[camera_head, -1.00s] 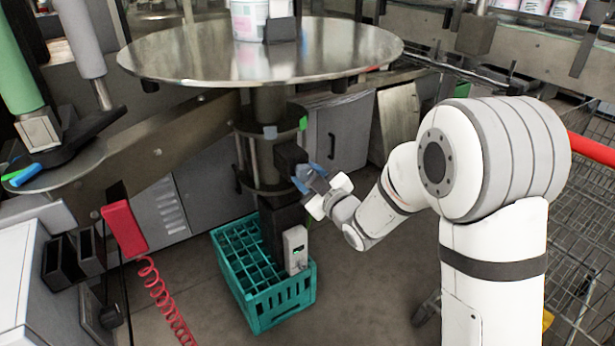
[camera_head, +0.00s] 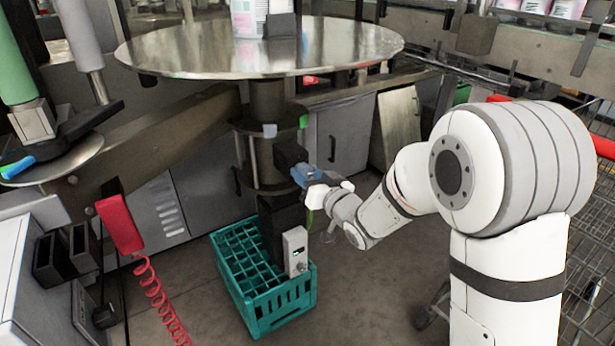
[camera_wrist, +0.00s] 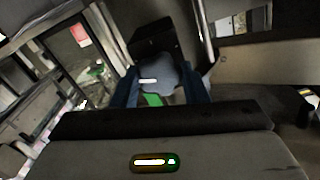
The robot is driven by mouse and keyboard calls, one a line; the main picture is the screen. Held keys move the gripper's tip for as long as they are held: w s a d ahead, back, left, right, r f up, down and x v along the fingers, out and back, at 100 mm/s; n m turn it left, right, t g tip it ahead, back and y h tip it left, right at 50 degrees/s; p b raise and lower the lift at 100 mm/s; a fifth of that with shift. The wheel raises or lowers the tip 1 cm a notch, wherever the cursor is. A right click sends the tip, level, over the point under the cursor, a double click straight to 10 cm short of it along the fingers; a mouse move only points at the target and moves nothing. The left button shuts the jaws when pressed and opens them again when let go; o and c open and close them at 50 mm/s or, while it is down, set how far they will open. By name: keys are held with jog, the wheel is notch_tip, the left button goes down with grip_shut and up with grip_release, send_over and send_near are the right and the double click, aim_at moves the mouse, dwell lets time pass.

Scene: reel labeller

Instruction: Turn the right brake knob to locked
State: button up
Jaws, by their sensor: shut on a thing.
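The brake knob is a grey-blue cap with a white mark (camera_wrist: 158,76), seen in the wrist view between my two dark blue fingers, in front of a black block. My gripper (camera_wrist: 158,92) is shut on this knob. A small green patch shows just below it. In the head view my gripper (camera_head: 303,175) is at the right side of the dark column under the round metal table, against the black block (camera_head: 289,155). My fingers hide the knob there. I cannot read the lock position from the mark.
The round metal table (camera_head: 200,55) overhangs the column. A teal crate (camera_head: 283,301) stands on the floor below, with a small grey box (camera_head: 295,250) above its edge. A red handset (camera_head: 121,224) with a coiled cord hangs at left. Open floor lies right of the crate.

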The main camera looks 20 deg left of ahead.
jog(key=m, duration=0.3)
jog(key=shift+m, duration=0.4)
jog(key=m+p, duration=0.1)
jog(key=m, duration=0.2)
jog(key=shift+m, duration=0.3)
jog(key=m+p, duration=0.1)
jog(key=m, duration=0.2)
jog(key=shift+m, duration=0.4)
jog(key=m+p, duration=0.1)
jog(key=m, duration=0.2)
jog(key=m+p, duration=0.2)
jog(key=m, duration=0.4)
jog(key=shift+m, duration=0.4)
jog(key=m+p, duration=0.2)
jog(key=m, duration=0.3)
jog(key=shift+m, duration=0.6)
jog(key=o, duration=1)
